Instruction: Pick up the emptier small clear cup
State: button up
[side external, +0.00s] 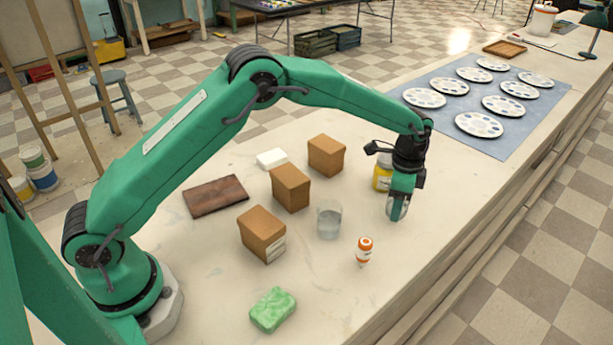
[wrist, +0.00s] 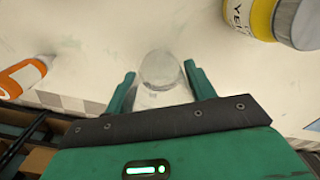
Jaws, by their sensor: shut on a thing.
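One small clear cup (side external: 328,220) stands upright on the counter with clear liquid inside it. The other small clear cup (wrist: 161,72) is between my fingers in the wrist view, with a finger at each side. My gripper (side external: 398,207) points down at the right part of the counter and is shut on this second cup. The fingers hide most of it in the side view, and its fill level is hard to see. I cannot tell whether it touches the counter.
A yellow-labelled jar (side external: 382,177) stands close behind my gripper. An orange-and-white bottle (side external: 364,251) stands in front. Brown blocks (side external: 290,188), a green sponge (side external: 272,309), a white bar (side external: 272,158) and a dark board (side external: 215,195) lie leftward. Palettes cover a blue mat (side external: 455,137).

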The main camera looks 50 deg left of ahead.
jog(key=shift+r, duration=0.45)
jog(key=shift+s+d+r, duration=0.1)
jog(key=shift+d+r, duration=0.05)
jog(key=shift+r, duration=0.1)
jog(key=s+d+r, duration=0.6)
jog(key=s+d, duration=0.1)
jog(key=s, duration=0.1)
jog(key=shift+s+d+r, duration=0.2)
jog(key=shift+d+r, duration=0.05)
jog(key=shift+r, duration=0.05)
dwell(0.4)
dwell(0.8)
